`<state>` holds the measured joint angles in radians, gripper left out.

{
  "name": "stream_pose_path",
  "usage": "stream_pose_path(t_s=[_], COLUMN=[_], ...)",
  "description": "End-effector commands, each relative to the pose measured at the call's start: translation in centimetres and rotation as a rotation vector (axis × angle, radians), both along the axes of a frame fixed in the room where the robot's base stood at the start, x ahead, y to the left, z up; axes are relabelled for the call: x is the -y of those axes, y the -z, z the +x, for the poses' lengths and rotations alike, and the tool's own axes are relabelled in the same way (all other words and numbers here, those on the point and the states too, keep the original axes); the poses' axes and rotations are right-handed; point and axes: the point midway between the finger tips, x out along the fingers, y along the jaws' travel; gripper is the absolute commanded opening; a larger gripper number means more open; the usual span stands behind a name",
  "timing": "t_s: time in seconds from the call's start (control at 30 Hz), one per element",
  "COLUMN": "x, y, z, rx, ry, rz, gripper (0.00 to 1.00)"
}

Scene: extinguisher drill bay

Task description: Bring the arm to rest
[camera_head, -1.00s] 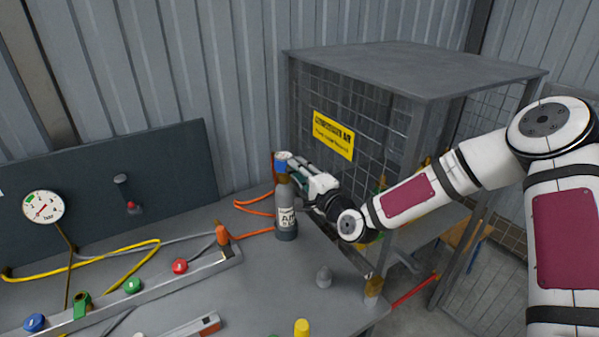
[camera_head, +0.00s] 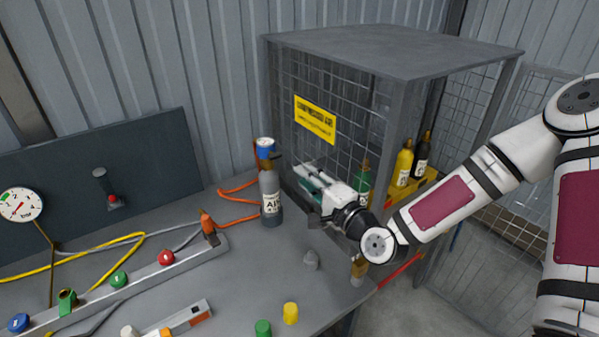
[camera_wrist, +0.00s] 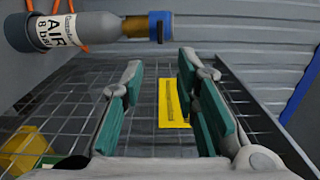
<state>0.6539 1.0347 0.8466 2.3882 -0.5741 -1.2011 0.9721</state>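My gripper (camera_head: 306,178) is open and empty to the right of the grey air bottle, apart from it, in the head view. In the wrist view its two green-padded fingers (camera_wrist: 165,105) stand wide apart with nothing between them. The air bottle (camera_head: 271,200) stands upright on the bench with a blue top (camera_head: 265,147). It also shows in the wrist view (camera_wrist: 88,28), lying sideways in that picture, at the upper left beyond the fingers. My arm reaches in from the right, bent at the elbow.
A mesh cage (camera_head: 395,55) with a yellow sign (camera_head: 315,119) stands behind my gripper; yellow, black and green bottles are in it.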

Motion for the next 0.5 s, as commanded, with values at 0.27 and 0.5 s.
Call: stream_pose_path(t_s=[0.27, 0.5], x=[0.23, -0.1], y=[0.0, 0.43], z=[-0.29, -0.52], rx=[0.001, -0.005], ry=[0.001, -0.025], rz=[-0.001, -0.078], gripper=[0.28, 0.28])
